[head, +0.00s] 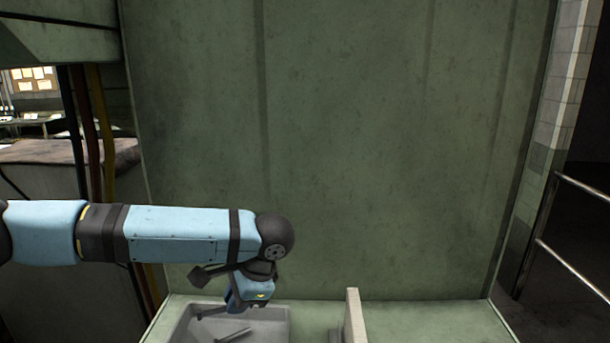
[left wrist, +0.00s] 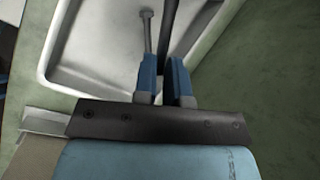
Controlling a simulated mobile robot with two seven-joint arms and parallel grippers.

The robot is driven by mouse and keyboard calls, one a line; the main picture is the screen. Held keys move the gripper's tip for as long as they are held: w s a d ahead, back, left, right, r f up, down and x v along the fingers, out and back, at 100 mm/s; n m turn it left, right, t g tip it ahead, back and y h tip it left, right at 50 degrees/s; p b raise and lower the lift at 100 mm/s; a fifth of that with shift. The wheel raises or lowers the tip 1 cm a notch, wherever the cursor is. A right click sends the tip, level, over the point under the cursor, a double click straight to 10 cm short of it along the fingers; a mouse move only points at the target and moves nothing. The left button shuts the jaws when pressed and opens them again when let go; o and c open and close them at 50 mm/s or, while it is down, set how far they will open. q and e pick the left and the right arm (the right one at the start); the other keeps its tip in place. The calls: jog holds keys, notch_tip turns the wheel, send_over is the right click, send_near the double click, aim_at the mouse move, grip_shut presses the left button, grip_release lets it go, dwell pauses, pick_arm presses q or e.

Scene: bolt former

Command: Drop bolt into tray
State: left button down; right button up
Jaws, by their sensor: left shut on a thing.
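The pale grey tray (head: 289,322) sits at the bottom of the head view; its rim also shows in the left wrist view (left wrist: 47,55). My left gripper (head: 232,307) points down over the tray. Its blue fingers (left wrist: 164,65) are shut on a bolt, a dark rod (left wrist: 171,25) in the left wrist view that runs out of the top of the picture. In the head view this bolt (head: 210,311) appears to stick out to the left. Another bolt (left wrist: 147,30) lies on the tray floor; it also shows in the head view (head: 232,335). My right gripper is not in view.
A light upright divider (head: 353,316) stands on the green surface (head: 430,320) right of the tray. A large green panel (head: 350,150) rises behind. Cables (head: 95,130) hang at the left, and a metal railing (head: 575,265) stands at the far right.

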pick_arm(q)
jog(key=b, duration=0.5)
send_over(243, 342)
jog(key=shift+f, duration=2.4)
jog(key=shift+s+r, duration=0.1)
jog(key=c, duration=1.1)
grip_release()
jog(key=shift+d+r, duration=0.2)
jog(key=shift+r, duration=0.15)
jog(key=b+v, duration=0.1)
jog(key=v, duration=1.2)
jog(key=shift+b, duration=0.4)
